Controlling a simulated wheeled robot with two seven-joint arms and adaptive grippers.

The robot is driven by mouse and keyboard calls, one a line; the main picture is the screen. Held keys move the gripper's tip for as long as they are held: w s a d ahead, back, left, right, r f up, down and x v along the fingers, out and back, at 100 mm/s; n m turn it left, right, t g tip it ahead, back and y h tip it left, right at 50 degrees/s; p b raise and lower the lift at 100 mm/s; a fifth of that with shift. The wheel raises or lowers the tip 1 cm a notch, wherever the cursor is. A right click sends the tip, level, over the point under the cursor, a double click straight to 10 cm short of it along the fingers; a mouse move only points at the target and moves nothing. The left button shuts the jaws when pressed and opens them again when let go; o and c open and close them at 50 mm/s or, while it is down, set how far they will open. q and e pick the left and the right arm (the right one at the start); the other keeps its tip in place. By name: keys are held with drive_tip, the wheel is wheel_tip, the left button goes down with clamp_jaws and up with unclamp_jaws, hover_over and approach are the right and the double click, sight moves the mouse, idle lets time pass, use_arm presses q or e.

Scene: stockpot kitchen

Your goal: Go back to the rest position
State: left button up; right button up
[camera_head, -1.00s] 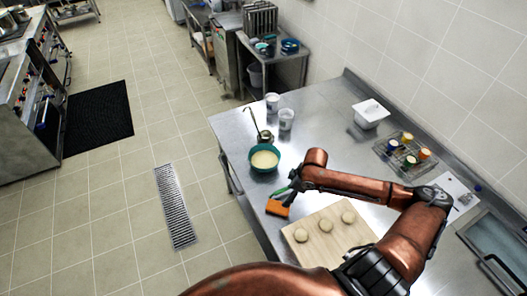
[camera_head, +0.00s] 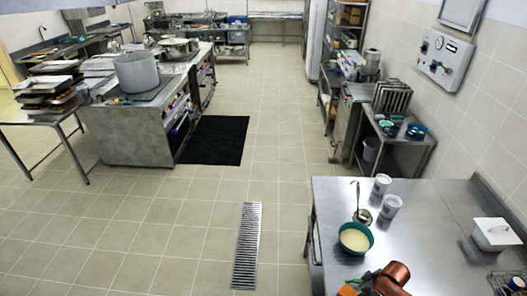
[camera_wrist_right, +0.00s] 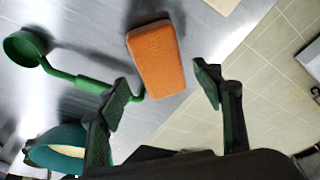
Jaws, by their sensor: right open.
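My right gripper (camera_wrist_right: 162,88) is open and empty in the right wrist view, above the steel counter (camera_head: 425,225). An orange block like a sponge (camera_wrist_right: 156,58) lies beyond and between its fingers, with no visible grip on it. A green round-ended utensil (camera_wrist_right: 24,47) lies to the left, its handle passing behind the left finger. My left gripper is not in view.
A teal bowl of cream-coloured contents (camera_head: 356,238), a ladle (camera_head: 362,215), two pale tubs (camera_head: 381,184) and a white lidded container (camera_head: 495,234) stand on the counter. A wire rack (camera_head: 508,281) is at the right. The floor (camera_head: 180,235) left of the counter is clear.

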drive_tip(key=shift+r, duration=0.35)
drive_tip(key=shift+f, duration=0.1)
